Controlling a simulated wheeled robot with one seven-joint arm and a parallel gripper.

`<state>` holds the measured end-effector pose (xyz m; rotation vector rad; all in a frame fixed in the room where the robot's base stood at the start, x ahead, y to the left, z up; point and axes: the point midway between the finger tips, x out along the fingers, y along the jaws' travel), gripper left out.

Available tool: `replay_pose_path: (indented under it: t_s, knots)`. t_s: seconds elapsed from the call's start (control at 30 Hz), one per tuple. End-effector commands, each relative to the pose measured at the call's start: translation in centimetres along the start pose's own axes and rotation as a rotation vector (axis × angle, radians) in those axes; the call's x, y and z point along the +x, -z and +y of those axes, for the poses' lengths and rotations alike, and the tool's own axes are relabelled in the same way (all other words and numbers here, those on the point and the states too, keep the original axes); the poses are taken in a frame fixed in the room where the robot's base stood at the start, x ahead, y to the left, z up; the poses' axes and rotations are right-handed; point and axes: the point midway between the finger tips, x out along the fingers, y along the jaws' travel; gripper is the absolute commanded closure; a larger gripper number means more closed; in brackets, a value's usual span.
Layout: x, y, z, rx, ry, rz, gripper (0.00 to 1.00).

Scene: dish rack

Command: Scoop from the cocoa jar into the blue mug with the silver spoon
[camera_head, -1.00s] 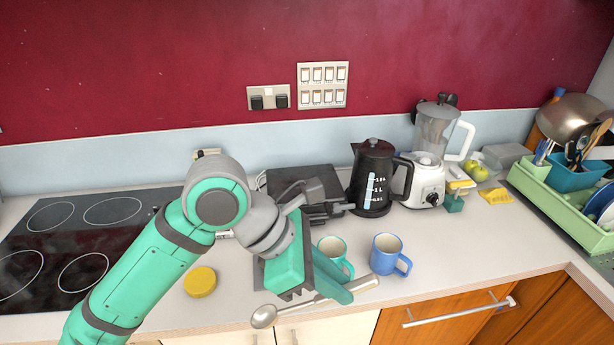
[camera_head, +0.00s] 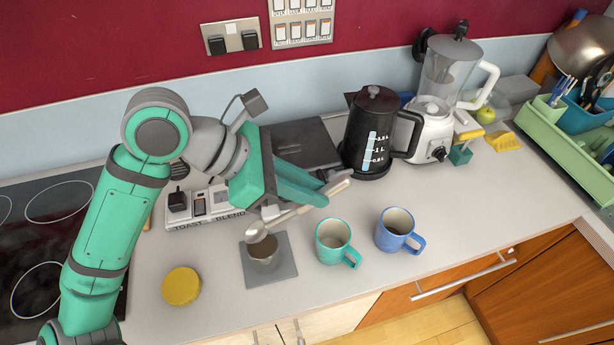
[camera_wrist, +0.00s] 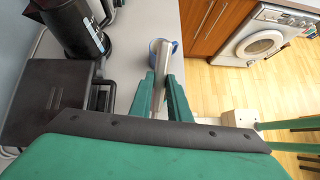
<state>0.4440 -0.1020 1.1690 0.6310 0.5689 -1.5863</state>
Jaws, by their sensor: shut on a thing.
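My gripper (camera_head: 318,192) is shut on the silver spoon (camera_head: 295,214) by its handle; the handle also shows between the fingers in the wrist view (camera_wrist: 160,70). The spoon's bowl points left and sits over or at the rim of the open cocoa jar (camera_head: 266,265); I cannot tell whether it touches. The jar stands on a grey mat (camera_head: 285,269), brown inside. The blue mug (camera_head: 394,233) stands upright to the right; part of it shows behind the spoon handle in the wrist view (camera_wrist: 174,47).
A teal mug (camera_head: 333,243) stands between the jar and the blue mug. A yellow lid (camera_head: 182,286) lies left of the jar. A black kettle (camera_head: 368,135), a blender (camera_head: 440,105) and a dark toaster appliance (camera_head: 305,143) stand behind. The front counter strip is clear.

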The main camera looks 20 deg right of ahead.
Motion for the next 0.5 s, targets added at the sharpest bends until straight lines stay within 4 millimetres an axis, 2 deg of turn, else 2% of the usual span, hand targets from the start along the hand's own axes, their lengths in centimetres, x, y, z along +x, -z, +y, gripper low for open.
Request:
replay_pose_path:
  t_s: [0.27, 0.5]
  knots:
    - [0.0, -0.1, 0.0, 0.001, 0.0, 0.002, 1.0]
    - [1.0, 1.4, 0.0, -0.002, 0.001, 0.001, 1.0]
